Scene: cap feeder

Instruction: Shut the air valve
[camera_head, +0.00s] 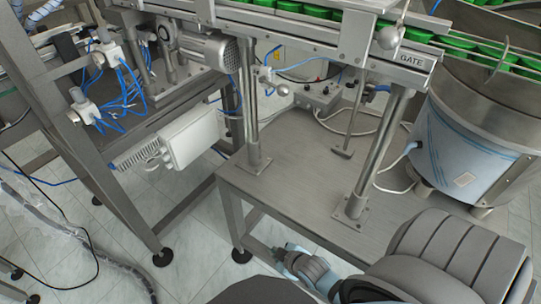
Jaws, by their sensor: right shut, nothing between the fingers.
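I cannot tell for sure which part is the air valve. White fittings with bunched blue air tubes sit on the left frame, an upper one (104,48) and a lower one (83,106). Another small pale fitting (266,76) with a blue tube is at the conveyor's left post. No handle position can be read on any of them. My right gripper (284,252) is low in the middle, at the front edge of the steel table (290,170). It is shut and empty, apart from all these fittings. My left gripper is not in view.
A large round bowl feeder (465,145) stands right. A grey control box (318,97) sits at the table's back. Two posts rise from the table. A white box (188,137) hangs on the left frame.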

